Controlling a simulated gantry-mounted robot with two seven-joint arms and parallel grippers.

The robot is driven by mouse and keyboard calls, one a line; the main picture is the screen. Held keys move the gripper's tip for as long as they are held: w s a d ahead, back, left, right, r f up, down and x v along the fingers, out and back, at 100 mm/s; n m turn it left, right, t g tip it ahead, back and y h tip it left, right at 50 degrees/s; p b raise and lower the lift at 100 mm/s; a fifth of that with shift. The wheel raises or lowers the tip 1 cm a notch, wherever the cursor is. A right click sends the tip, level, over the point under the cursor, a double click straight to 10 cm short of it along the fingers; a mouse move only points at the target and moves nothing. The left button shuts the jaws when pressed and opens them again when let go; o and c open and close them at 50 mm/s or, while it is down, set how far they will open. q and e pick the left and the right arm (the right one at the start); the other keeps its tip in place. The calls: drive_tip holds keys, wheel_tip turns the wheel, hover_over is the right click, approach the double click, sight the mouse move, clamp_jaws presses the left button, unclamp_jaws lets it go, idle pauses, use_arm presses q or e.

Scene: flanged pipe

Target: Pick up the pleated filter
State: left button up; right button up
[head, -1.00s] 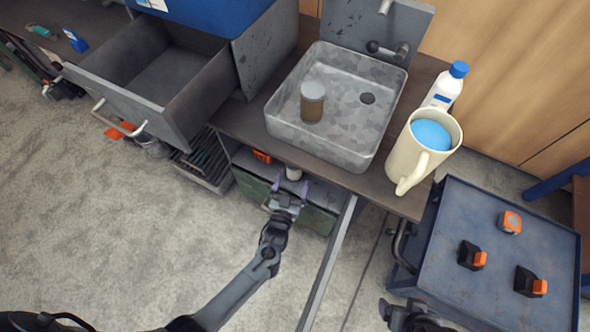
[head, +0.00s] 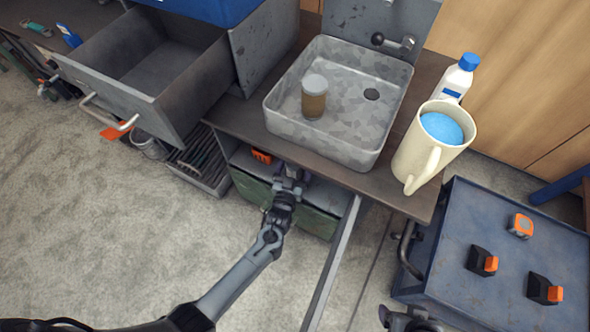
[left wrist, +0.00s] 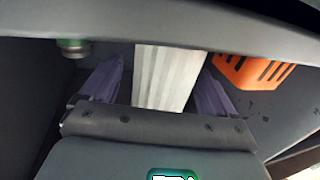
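The pleated filter (left wrist: 165,78) is a pale, ribbed upright body in the left wrist view. It stands between the two purple fingers of my left gripper (left wrist: 160,85). The fingers are apart, one on each side, with a narrow gap at the filter's left edge; contact at the right edge is unclear. In the head view my left gripper (head: 291,172) reaches into the open space under the counter and hides the filter. A dark part of my right arm (head: 410,318) shows at the bottom edge; its fingers cannot be made out.
An orange slotted object (left wrist: 252,70) lies right of the filter. The counter edge (head: 290,163) overhangs my left gripper. Above are a sink (head: 280,122) with a brown jar (head: 314,97) and a cream pitcher (head: 407,158). A blue cart (head: 450,245) stands right.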

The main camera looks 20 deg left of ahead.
use_arm(q)
drive_tip(key=shift+c, duration=1.1)
drive_tip(key=shift+w+a+r, duration=0.1)
drive_tip(key=shift+w+a, duration=0.05)
drive_tip(key=c, duration=0.8)
